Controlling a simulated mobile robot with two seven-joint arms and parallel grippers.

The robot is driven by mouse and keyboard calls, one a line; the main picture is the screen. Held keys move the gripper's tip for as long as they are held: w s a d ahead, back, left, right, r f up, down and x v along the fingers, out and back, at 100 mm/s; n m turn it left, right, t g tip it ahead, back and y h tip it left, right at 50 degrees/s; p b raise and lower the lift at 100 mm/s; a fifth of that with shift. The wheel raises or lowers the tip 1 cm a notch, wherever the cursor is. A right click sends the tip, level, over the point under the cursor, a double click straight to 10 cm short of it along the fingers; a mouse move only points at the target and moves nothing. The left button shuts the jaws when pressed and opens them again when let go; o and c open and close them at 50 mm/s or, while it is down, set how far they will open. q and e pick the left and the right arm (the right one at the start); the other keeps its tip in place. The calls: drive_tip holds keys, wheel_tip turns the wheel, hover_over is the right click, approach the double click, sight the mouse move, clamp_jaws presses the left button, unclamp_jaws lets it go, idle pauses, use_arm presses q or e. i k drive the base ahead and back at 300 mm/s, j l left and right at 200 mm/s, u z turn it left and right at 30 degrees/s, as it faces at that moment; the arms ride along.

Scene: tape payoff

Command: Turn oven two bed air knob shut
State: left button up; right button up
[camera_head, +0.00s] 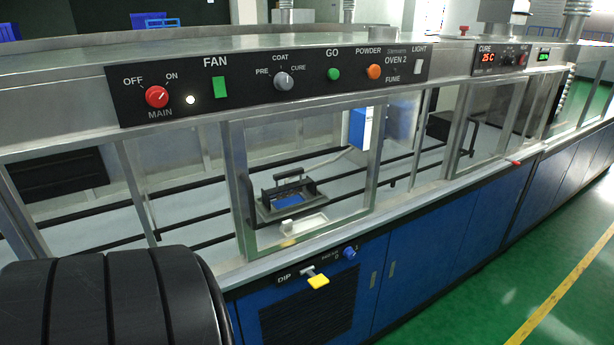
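A small blue knob (349,254), with a tiny label beside it that is too small to read surely, sits on the lower front of the Oven 2 station. It is to the right of the DIP lever with the yellow handle (318,281). The Oven 2 control panel (300,85) runs along the top, with FAN, COAT, GO, POWDER and LIGHT controls. The knob's exact setting is too small to tell. Neither of my grippers is in view.
A glass window (350,190) in a metal frame stands above the knob, with a black-handled fixture (288,192) behind it. Blue cabinet doors (430,250) lie below. The green floor (500,270) at the right is clear. The bottom left corner is blocked from sight.

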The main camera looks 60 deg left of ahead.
sight(348, 252)
drive_tip(key=l+u, duration=0.1)
drive_tip(key=u, duration=0.4)
drive_tip(key=l+u, duration=0.1)
drive_tip(key=u, duration=0.35)
drive_tip(key=k+l+u, duration=0.1)
drive_tip(key=u, duration=0.85)
drive_tip(key=k+l, duration=0.05)
